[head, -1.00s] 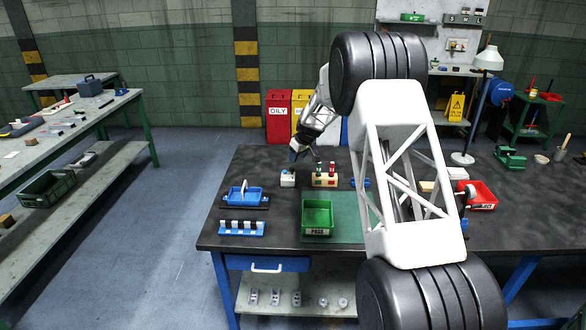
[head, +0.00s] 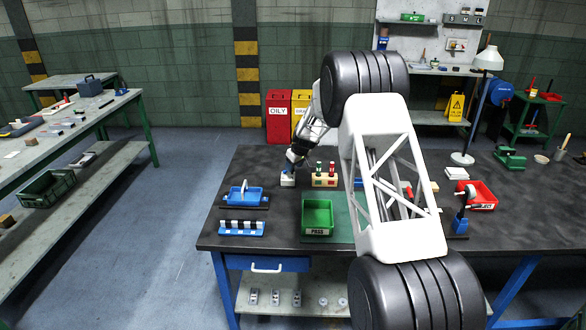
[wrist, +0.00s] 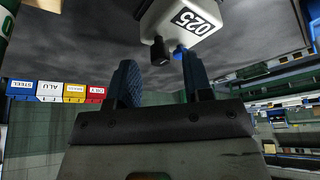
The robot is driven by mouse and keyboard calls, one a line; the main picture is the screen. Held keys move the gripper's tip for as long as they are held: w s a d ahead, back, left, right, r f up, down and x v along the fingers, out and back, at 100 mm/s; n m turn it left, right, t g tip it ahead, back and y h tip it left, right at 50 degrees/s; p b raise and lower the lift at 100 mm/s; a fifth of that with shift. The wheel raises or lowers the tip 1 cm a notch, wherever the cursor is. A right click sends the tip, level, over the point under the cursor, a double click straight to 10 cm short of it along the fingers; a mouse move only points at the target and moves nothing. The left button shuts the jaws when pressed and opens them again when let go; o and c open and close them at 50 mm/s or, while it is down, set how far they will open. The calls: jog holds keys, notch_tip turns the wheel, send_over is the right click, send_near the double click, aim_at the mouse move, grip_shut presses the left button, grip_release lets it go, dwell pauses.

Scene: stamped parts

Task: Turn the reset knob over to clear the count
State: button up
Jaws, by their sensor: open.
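The counter (head: 288,180) is a small pale box at the back left of the dark bench. In the wrist view, the counter (wrist: 185,18) shows upside down with a plate reading 025. A black reset knob (wrist: 158,51) sticks out of it, with a small blue part (wrist: 180,51) beside it. My gripper (head: 291,165) is close above the counter in the head view. In the wrist view, my gripper (wrist: 157,64) is open, its two dark blue fingers apart, with the knob showing beyond the gap between the tips. Contact cannot be told.
A wooden block with red-topped and green parts (head: 324,180) stands just right of the counter. A blue fixture (head: 243,196), a blue rack (head: 241,228) and a green PASS bin (head: 317,216) are nearer. My arm hides part of the bench.

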jog(key=shift+x, duration=0.8)
grip_shut()
